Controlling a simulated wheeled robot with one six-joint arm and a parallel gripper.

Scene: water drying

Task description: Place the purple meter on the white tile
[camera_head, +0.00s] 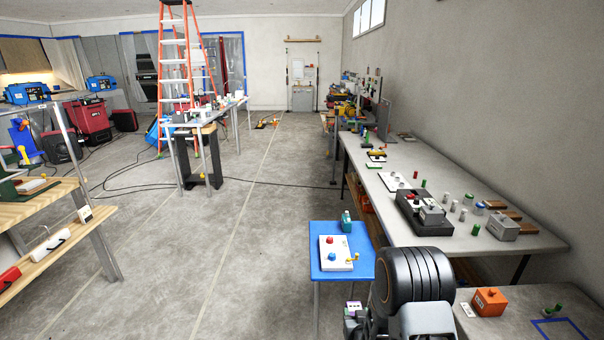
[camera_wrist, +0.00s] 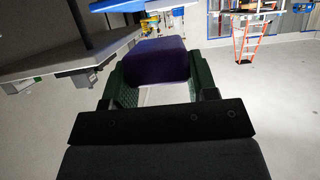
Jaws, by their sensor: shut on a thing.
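In the wrist view, the purple meter (camera_wrist: 160,60) is a dark purple block between the two green fingers of my gripper (camera_wrist: 155,76). The fingers are shut on its sides, and it is held up in the air. Another white flat piece (camera_head: 393,182) lies on the long grey bench. I cannot tell which is the white tile.
The small blue table (camera_head: 327,277) stands beside my arm. The long grey bench (camera_head: 480,188) along the right wall holds several blocks and cylinders. An orange box (camera_head: 489,301) sits on a low surface at front right. The concrete floor (camera_head: 230,270) to the left is clear.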

